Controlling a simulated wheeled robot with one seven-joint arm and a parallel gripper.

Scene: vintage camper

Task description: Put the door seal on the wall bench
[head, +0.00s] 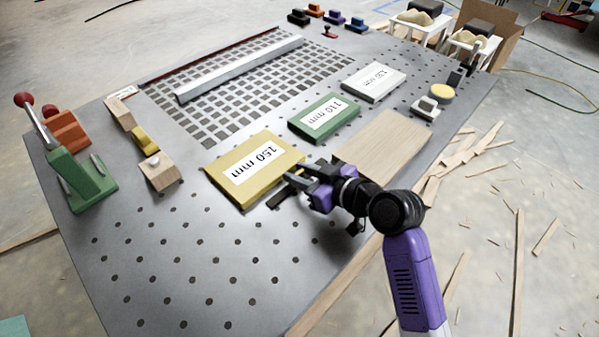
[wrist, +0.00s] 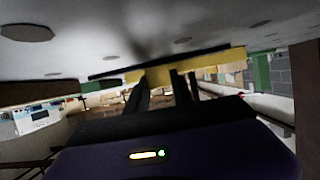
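A short, flat black strip (head: 280,198) lies on the perforated metal table (head: 190,265), along the near edge of the yellow 150 mm block; it may be the door seal, but I cannot tell for sure. In the wrist view a long dark strip (wrist: 110,76) crosses just beyond my fingertips. My gripper (head: 300,180) is low over the table beside the strip and the yellow block. In the wrist view its two dark fingers (wrist: 162,85) stand apart with a gap between them, and no held thing shows. I cannot identify a wall bench in either view.
Yellow (head: 252,170), green (head: 325,118) and white (head: 374,82) labelled blocks stand in a row. A wooden board (head: 385,145) lies right of my gripper. The table's front left is clear. Wood scraps (head: 475,150) litter the floor.

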